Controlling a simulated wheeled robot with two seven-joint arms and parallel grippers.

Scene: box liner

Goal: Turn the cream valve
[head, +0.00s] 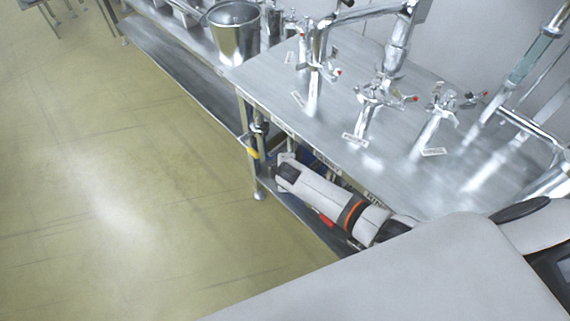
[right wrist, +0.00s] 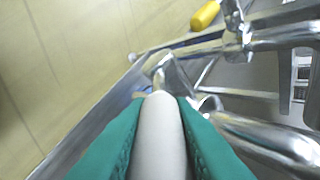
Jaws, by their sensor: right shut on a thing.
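In the right wrist view, the cream valve handle (right wrist: 163,125) is a long, pale, rounded lever on metal pipework. The green fingers of my right gripper (right wrist: 162,140) lie along both sides of it, shut on it. In the head view, my right arm reaches to the underside of the steel table, and its gripper and the cream handle cannot be made out there. My left gripper is in neither view.
A yellow handle (right wrist: 206,15) sits on the pipes beyond the cream one. Metal pipes (right wrist: 265,140) run close on the right. Above is the steel tabletop (head: 270,85) with several taps. The floor (head: 120,190) at left is clear.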

